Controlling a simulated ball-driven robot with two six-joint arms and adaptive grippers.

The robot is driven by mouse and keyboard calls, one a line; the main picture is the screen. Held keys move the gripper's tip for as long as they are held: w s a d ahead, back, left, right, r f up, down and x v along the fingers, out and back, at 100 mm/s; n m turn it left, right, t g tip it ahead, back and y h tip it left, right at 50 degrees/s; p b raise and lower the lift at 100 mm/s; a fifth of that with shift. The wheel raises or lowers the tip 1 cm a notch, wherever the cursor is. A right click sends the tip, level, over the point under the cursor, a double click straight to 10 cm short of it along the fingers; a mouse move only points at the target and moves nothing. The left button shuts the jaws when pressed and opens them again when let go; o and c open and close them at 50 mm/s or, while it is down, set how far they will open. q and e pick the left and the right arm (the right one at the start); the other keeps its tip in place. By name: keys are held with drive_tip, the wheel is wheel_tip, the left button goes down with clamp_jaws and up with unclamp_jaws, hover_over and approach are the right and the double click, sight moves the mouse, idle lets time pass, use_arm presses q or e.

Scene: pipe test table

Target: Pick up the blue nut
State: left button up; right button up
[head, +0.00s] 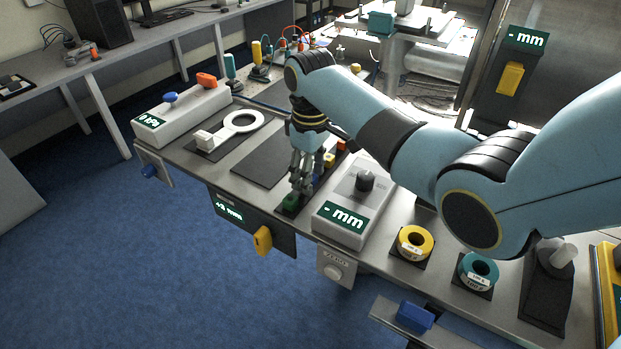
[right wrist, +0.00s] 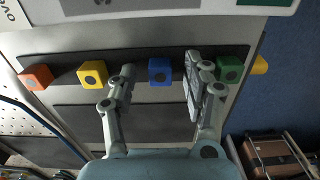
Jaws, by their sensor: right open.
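The blue nut (right wrist: 160,71) is a small cube with a dark round hole, on a dark strip in the right wrist view. It appears between the two spread fingers of my right gripper (right wrist: 160,68), with a gap on each side. The gripper is open and empty. The height of the fingertips above the strip is hard to tell. My left gripper is not in view.
On the same strip are a green nut (right wrist: 231,69), a yellow nut (right wrist: 93,73) and an orange nut (right wrist: 37,77). The green nut is just outside one finger. A grey box with a knob (head: 352,205) stands close to the gripper. A bare dark mat (head: 262,160) lies left of it.

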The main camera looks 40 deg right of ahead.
drive_tip(key=c, duration=1)
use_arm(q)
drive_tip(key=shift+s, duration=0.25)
use_arm(e)
drive_tip(key=shift+r, duration=0.65)
wheel_tip(320, 180, up, 3)
drive_tip(key=shift+r, duration=0.1)
drive_tip(key=s+d+r, duration=0.1)
drive_tip(key=s+r, duration=0.1)
drive_tip(key=s, duration=0.1)
drive_tip(key=s+r, duration=0.2)
drive_tip(key=s, duration=0.1)
drive_tip(key=s+d+r, duration=0.1)
drive_tip(key=s+r, duration=0.1)
drive_tip(key=s, duration=0.2)
drive_tip(key=shift+d, duration=0.35)
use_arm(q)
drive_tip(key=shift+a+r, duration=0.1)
use_arm(e)
drive_tip(key=shift+s+d+r, duration=0.1)
drive_tip(key=shift+s+r, duration=0.2)
drive_tip(key=shift+s, duration=0.4)
